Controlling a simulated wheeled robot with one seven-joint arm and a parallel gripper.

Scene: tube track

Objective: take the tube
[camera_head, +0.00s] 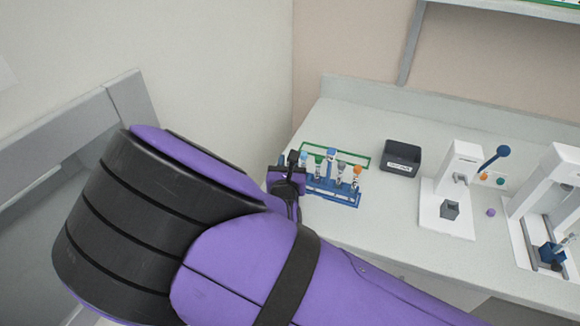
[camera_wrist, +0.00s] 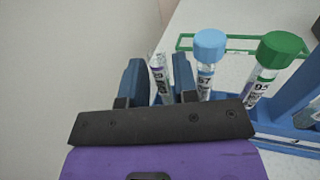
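The tube rack (camera_head: 345,200) is blue and holds several capped tubes at the back left of the counter. My gripper (camera_head: 291,160) is at the rack's left end. In the wrist view my gripper (camera_wrist: 157,80) has its two blue fingers apart, with a clear labelled tube (camera_wrist: 160,75) between them. I see no coloured cap on that tube, and its lower part is hidden behind the gripper. I cannot tell whether the fingers touch it. A blue-capped tube (camera_wrist: 207,60) and a green-capped tube (camera_wrist: 265,75) stand just to the right.
A green frame (camera_head: 362,157) shows behind the tubes. A black box (camera_head: 402,157) stands right of the rack. White devices (camera_head: 458,180) stand further right, with a small purple item (camera_head: 491,212) between them. A wall rises close on the left. The counter in front of the box is clear.

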